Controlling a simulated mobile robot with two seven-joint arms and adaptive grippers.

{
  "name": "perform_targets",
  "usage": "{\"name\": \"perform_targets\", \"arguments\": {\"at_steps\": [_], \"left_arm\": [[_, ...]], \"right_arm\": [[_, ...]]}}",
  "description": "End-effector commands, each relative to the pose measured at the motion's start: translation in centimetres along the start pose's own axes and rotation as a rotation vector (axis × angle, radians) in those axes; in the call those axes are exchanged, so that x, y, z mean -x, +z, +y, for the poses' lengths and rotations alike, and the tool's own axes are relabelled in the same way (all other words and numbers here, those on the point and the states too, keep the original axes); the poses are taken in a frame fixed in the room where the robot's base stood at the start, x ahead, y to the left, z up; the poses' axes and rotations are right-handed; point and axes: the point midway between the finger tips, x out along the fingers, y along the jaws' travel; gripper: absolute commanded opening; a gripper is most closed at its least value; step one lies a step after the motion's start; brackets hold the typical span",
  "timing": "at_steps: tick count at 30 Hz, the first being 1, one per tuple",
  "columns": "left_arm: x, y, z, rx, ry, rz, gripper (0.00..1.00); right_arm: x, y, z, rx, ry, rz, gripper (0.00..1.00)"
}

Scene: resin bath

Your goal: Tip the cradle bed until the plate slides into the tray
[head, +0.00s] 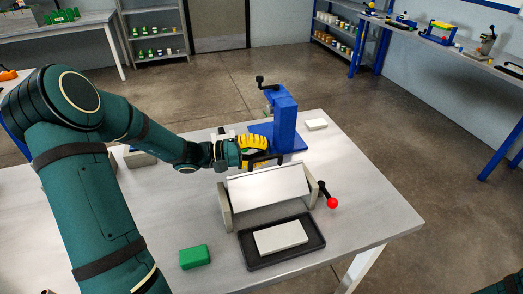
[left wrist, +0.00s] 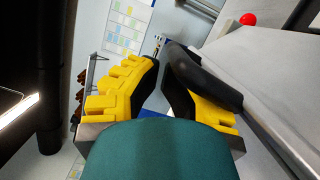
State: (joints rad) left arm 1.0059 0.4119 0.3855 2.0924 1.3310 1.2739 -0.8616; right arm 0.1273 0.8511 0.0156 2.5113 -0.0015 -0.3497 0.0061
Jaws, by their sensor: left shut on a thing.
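The cradle bed (head: 268,187) is a pale flat panel between two grey end supports, tilted down toward the front. Its surface looks bare. A light plate (head: 281,237) lies flat inside the black tray (head: 257,262) in front of the cradle. My left gripper (head: 262,155), with yellow fingers, is at the bed's raised back edge, shut on the black bed handle (head: 276,158). The left wrist view shows the handle (left wrist: 208,78) at the fingers and the bed (left wrist: 275,75) at right. My right gripper is out of view.
A lever with a red knob (head: 332,203) sticks out right of the cradle. A blue press-like stand (head: 284,120) is behind. A green block (head: 194,257) lies left of the tray, and a small white block (head: 316,124) lies at the back right.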

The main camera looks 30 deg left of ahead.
Motion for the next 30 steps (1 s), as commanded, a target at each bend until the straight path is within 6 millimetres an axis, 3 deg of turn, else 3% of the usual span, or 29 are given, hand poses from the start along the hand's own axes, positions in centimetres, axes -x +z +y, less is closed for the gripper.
{"name": "perform_targets", "arguments": {"at_steps": [30], "left_arm": [[0.14, 0.06, 0.19, -0.037, -0.011, -0.004, 0.0]], "right_arm": [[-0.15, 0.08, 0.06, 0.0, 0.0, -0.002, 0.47]]}}
